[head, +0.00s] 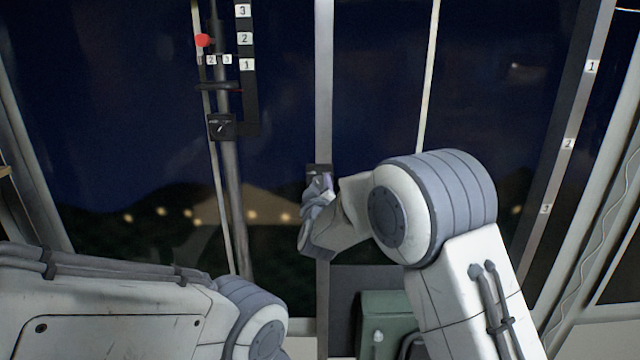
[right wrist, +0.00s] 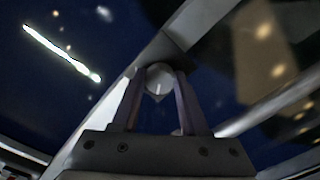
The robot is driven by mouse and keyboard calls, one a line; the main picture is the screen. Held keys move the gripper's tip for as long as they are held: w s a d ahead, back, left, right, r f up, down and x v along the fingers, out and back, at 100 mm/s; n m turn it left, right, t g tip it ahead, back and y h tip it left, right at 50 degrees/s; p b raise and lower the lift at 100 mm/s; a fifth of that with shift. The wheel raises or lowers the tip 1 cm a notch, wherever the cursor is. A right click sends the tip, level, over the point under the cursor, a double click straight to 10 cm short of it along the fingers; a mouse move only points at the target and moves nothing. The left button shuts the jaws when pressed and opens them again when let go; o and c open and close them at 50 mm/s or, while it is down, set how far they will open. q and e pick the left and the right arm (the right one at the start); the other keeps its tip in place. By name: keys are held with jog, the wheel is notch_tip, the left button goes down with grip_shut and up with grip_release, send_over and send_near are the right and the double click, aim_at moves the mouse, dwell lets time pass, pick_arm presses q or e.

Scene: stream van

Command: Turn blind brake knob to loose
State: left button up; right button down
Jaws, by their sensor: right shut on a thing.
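A small dark plate (head: 319,168) sits on the grey window post in the middle of the head view. My right gripper (head: 317,182) is at this plate and covers most of what is on it. In the right wrist view, a pale grey round knob (right wrist: 158,77) stands between the two fingertips of my right gripper (right wrist: 159,86), and the fingers are shut on it. Any mark for loose is hidden or too small to read. My left arm shows at the lower left of the head view, but its gripper is out of frame.
A pole at the left carries a black box (head: 221,127) with a small dial, a red ball (head: 203,40) and number tags. A green case (head: 385,318) stands low behind my right arm. More number tags run along the right window frame (head: 568,140).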

jog(key=shift+n+p, duration=0.3)
jog(key=shift+n, duration=0.9)
jog(key=shift+c, duration=2.1)
grip_release()
jog(key=shift+s, duration=0.1)
jog(key=shift+s+b, duration=0.3)
jog(key=shift+s, duration=0.05)
jog(key=s+b, duration=0.3)
jog(key=s, duration=0.6)
jog(key=shift+s+b, duration=0.3)
jog(key=shift+s, duration=0.05)
